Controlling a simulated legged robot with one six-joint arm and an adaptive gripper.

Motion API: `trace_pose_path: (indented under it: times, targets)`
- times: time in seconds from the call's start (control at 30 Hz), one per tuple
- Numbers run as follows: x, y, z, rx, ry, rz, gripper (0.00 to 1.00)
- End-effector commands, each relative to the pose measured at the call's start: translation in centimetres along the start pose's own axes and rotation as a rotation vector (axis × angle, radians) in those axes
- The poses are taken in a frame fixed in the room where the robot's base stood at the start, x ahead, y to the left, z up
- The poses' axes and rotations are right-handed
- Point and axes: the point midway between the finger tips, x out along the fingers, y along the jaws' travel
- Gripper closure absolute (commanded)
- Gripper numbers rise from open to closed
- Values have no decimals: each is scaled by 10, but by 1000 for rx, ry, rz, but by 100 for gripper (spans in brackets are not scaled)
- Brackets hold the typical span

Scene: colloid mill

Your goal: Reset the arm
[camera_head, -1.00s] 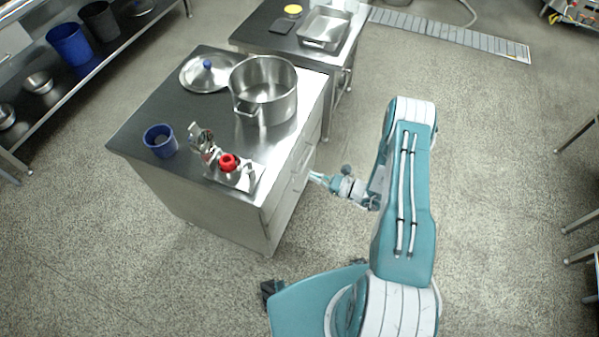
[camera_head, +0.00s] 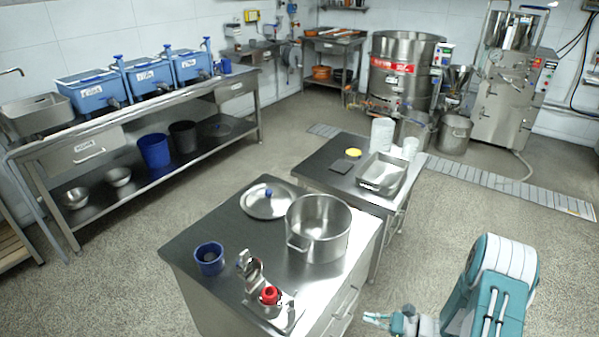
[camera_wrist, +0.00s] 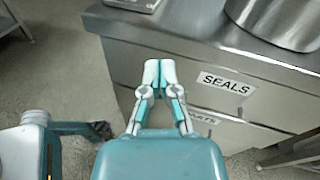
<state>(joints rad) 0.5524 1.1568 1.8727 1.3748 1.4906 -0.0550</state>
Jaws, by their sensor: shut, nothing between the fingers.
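My gripper (camera_head: 377,319) is at the bottom right of the head view, just right of the steel cabinet (camera_head: 215,303). In the wrist view my gripper (camera_wrist: 159,66) is shut and empty, its fingertips together. It points at the cabinet's drawer front, which carries a "SEALS" label (camera_wrist: 226,83). It appears apart from the drawer, though the gap is hard to judge. My arm (camera_head: 490,290) is folded at the lower right of the head view.
On the cabinet stand a steel pot (camera_head: 318,228), a lid (camera_head: 268,201), a blue cup (camera_head: 209,258) and a metal device with a red knob (camera_head: 269,294). A second table (camera_head: 322,170) with a tray (camera_head: 382,174) stands behind. Open floor lies right of the tables.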

Motion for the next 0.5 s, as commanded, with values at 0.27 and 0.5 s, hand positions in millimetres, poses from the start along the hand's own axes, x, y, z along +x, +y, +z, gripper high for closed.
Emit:
trace_pose_path:
  times: [0.27, 0.5]
  targets:
    - [14, 2, 89, -225, 117, 270, 100]
    - [18, 19, 154, -428, 234, 481, 100]
